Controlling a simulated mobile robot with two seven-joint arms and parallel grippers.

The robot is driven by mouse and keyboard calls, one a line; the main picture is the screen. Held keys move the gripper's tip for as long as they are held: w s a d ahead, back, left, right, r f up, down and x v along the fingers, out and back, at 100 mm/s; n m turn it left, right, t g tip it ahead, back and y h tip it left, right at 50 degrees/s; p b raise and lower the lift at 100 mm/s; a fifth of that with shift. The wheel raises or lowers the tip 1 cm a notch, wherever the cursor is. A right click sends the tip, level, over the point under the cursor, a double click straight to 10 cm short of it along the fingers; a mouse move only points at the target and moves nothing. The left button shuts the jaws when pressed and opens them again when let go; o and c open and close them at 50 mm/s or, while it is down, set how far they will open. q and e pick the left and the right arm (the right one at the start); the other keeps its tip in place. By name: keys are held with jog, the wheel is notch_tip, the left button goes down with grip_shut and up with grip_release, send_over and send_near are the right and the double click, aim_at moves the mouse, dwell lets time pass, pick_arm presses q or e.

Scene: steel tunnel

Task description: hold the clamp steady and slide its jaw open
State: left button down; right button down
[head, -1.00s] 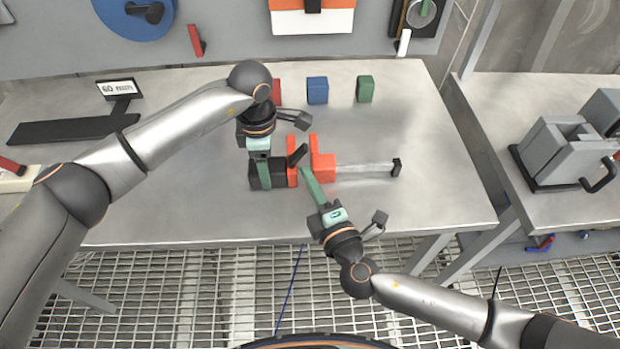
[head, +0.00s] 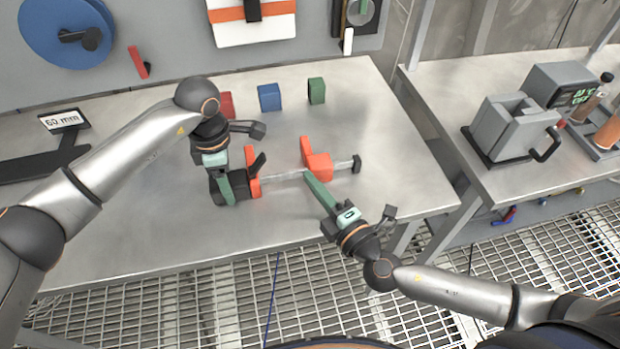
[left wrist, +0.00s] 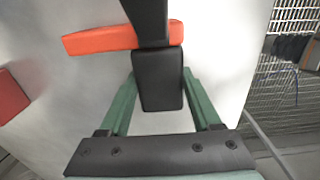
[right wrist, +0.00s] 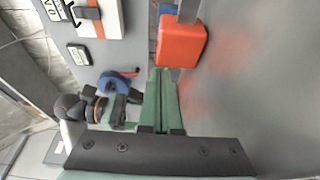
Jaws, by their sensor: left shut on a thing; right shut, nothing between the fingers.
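The clamp lies on the steel bench, with a black handle (head: 214,190), an orange fixed jaw (head: 254,184), a steel bar (head: 282,177) and an orange sliding jaw (head: 319,166). A wide gap separates the jaws; the sliding jaw sits near the black end stop (head: 356,163). My left gripper (head: 227,188) is shut on the handle, which also shows between its fingers in the left wrist view (left wrist: 160,85). My right gripper (head: 308,176) is shut and empty, its tips at the inner side of the sliding jaw; whether they touch is unclear. The right wrist view shows this jaw (right wrist: 181,43) just beyond the fingertips.
Red (head: 226,105), blue (head: 269,97) and green (head: 316,91) blocks stand behind the clamp. A "60 mm" sign (head: 65,121) stands at the left. A side bench with a grey device (head: 512,130) is at right. The bench front is clear.

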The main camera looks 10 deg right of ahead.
jog(key=v, duration=0.9)
pick_arm(q)
grip_release()
